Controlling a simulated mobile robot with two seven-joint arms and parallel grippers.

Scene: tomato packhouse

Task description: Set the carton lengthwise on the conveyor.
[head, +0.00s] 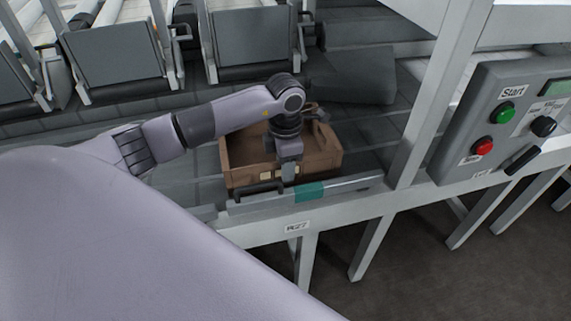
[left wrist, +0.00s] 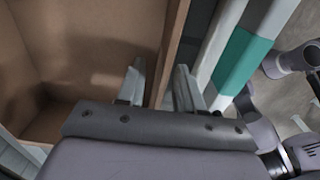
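The brown open-topped carton (head: 323,158) stands upright on the grey conveyor bed, close behind the front rail. Its near wall runs roughly along that rail. My left gripper (head: 289,172) points down at the carton's near wall. In the left wrist view its two fingers (left wrist: 160,86) stand apart, one inside the carton (left wrist: 95,35) and one outside, with the wall's top edge between them. A narrow gap seems to show beside the wall, so the gripper looks open around it. The carton's inside looks empty where I see it. My right gripper is not in view.
The front rail (head: 345,187) carries a teal patch (head: 310,192). A white post (head: 430,95) and a control panel (head: 500,125) with green and red buttons stand to the right. Grey chute flaps (head: 240,47) line the back. A dark grey slab (head: 352,78) lies behind the carton.

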